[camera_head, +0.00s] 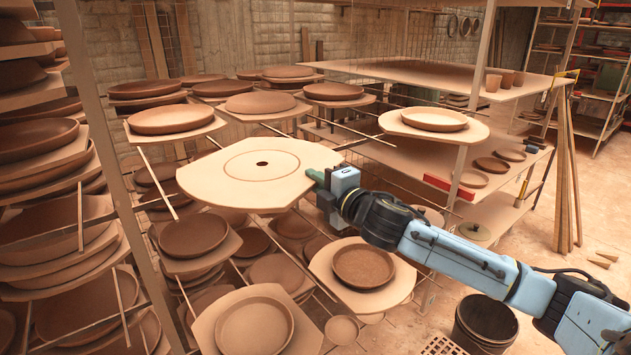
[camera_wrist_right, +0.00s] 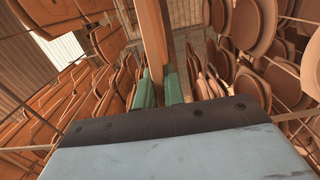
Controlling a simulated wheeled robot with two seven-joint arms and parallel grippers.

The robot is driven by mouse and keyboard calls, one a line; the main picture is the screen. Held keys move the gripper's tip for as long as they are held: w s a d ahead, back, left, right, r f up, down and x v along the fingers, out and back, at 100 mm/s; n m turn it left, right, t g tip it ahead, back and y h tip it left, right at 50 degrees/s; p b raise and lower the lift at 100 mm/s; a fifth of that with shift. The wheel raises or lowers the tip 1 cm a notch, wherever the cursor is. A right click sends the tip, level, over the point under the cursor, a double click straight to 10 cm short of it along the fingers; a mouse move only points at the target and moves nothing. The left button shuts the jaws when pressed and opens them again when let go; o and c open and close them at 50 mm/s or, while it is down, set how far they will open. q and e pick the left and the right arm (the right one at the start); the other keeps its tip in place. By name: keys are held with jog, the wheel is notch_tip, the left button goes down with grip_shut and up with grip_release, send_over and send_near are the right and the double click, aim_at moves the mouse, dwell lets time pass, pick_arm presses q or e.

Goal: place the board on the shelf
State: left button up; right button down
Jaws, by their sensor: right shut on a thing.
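The board (camera_head: 215,183) is a flat, pale, bare slab with a ring line and a small dark hole in its middle. It is roughly level in the head view, among the rack's boards. My right gripper (camera_head: 320,181) is shut on its right edge. In the right wrist view the board (camera_wrist_right: 153,45) shows edge-on between the green fingers (camera_wrist_right: 159,88). The shelf is a rack of thin bars (camera_head: 158,184) on upright posts. I cannot tell whether the board touches any bars. My left gripper is out of view.
Boards with clay plates, such as one at upper left (camera_head: 172,119) and one below right (camera_head: 362,266), crowd around the held board. A post (camera_head: 98,110) stands to its left. Open floor (camera_head: 600,220) lies at right.

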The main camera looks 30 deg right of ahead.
jog(key=shift+r, duration=0.15)
jog(key=c, duration=1.9)
grip_release()
jog(key=shift+f, duration=0.3)
jog(key=shift+c, duration=0.2)
jog(key=o, duration=0.5)
jog(key=shift+c, duration=0.2)
jog(key=shift+r, duration=0.25)
jog(key=shift+s+f, duration=0.15)
jog(key=shift+s, duration=0.2)
jog(key=s+b, duration=0.3)
jog(key=s, duration=0.8)
jog(key=shift+s+d, duration=0.2)
jog(key=shift+d, duration=0.2)
